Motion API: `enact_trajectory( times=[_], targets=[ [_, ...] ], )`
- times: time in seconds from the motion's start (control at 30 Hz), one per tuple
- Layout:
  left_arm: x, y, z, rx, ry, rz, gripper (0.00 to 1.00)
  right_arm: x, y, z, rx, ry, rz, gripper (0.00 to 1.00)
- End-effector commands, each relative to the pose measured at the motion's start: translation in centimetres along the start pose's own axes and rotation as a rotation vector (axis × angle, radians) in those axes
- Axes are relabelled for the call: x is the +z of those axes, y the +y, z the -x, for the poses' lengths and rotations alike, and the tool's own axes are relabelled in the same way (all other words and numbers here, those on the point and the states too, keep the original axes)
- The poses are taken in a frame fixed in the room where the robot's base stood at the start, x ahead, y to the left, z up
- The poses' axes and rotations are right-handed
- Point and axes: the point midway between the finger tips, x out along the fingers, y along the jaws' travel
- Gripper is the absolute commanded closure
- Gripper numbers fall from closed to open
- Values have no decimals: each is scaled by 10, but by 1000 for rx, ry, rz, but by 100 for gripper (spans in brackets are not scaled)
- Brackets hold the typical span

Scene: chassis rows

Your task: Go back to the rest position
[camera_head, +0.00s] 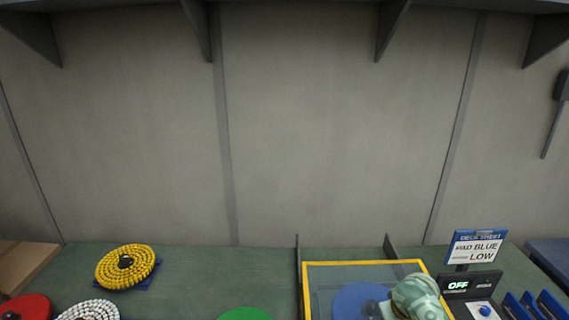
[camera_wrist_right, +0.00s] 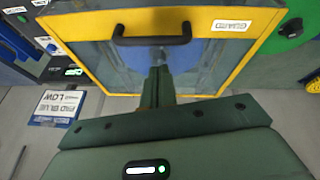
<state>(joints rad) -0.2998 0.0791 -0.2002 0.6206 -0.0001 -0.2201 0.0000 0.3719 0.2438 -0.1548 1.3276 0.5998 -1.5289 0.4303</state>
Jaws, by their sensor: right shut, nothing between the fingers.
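My right gripper (camera_wrist_right: 160,72) is shut and empty in the right wrist view. Its fingers point toward the clear panel of the yellow-framed guard (camera_wrist_right: 238,50), just below the guard's black handle (camera_wrist_right: 152,40) in the picture. I cannot tell whether they touch the panel. In the head view a pale green part of my right arm (camera_head: 418,297) covers the lower right of the guard (camera_head: 362,263). My left gripper is not in view.
Under the guard is a blue disc (camera_head: 355,300). A sign (camera_head: 474,247) reading "PAD BLUE LOW" and a box (camera_head: 468,285) showing "OFF" stand to the right. Yellow (camera_head: 140,270), white (camera_head: 90,310), red (camera_head: 35,306) and green (camera_head: 245,314) round items are at left.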

Motion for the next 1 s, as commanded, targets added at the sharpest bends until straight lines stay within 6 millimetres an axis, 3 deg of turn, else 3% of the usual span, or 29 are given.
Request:
enact_trajectory(
  times=[0.03,0.1,0.3,0.5,0.77,1.0],
  targets=[
    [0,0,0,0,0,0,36,28,-14,3,23,11,79,100],
    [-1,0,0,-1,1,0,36,63,-27,17,73,38,194,100],
    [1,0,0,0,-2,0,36,126,-40,71,186,90,381,100],
    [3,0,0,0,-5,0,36,165,-38,122,272,109,475,100],
    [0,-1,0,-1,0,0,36,202,-25,191,380,112,552,100],
    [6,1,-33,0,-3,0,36,224,-47,107,308,91,555,100]
  ],
)
